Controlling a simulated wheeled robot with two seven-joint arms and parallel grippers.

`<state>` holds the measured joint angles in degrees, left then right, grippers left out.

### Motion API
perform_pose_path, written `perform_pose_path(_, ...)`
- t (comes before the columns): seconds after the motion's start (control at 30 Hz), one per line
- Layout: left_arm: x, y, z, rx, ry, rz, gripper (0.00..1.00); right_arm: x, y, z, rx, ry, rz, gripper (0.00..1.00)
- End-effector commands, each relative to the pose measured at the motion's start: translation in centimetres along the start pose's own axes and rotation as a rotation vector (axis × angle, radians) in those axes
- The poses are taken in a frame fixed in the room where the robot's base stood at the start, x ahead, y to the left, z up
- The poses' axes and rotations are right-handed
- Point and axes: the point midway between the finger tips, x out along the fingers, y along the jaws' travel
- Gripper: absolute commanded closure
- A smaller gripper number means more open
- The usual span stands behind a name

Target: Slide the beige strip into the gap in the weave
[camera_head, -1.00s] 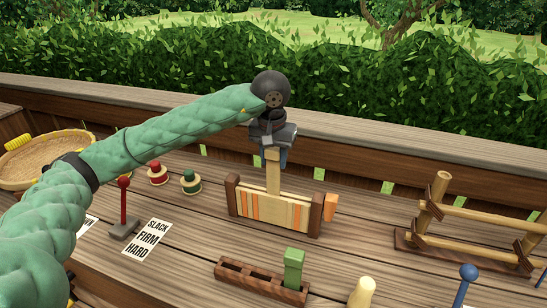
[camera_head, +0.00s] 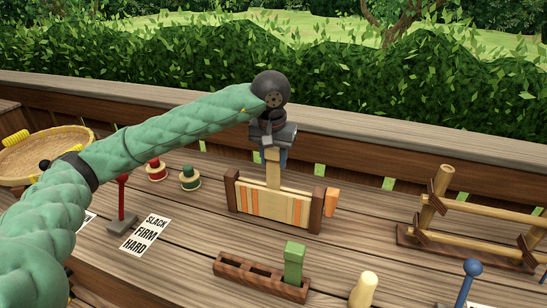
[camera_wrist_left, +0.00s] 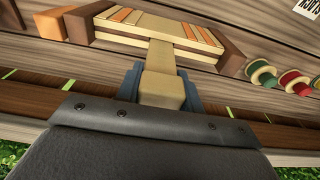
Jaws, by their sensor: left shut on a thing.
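The weave (camera_head: 255,204) is a low panel of beige and orange upright strips between two dark brown end posts, standing on the wooden table. The beige strip (camera_head: 273,175) stands upright at the panel, its lower part among the weave's strips and its upper part sticking out above. My left gripper (camera_head: 272,152) is shut on the strip's top end, above the panel. In the left wrist view the gripper (camera_wrist_left: 161,88) has the strip (camera_wrist_left: 160,58) between its blue-grey fingers, and the strip reaches to the weave (camera_wrist_left: 150,24). How deep the strip sits is hidden. My right gripper is not in view.
An orange block (camera_head: 332,202) stands by the weave's right post. A brown slotted holder (camera_head: 262,277) with a green block (camera_head: 293,264) is in front. A bamboo rack (camera_head: 470,232) stands right. A red-knobbed lever (camera_head: 122,205), spools (camera_head: 190,178) and a basket (camera_head: 45,160) are left.

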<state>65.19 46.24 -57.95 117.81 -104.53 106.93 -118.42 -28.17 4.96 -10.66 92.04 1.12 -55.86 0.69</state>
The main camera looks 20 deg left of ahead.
Motion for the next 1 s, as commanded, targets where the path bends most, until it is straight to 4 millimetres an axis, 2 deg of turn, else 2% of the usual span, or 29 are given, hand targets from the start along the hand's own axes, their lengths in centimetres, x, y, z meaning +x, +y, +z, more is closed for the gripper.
perform_pose_path(1.0, 2.1, 0.0, 0.2, 0.000, 0.000, 0.000, 1.00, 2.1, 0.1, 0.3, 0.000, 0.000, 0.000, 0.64)
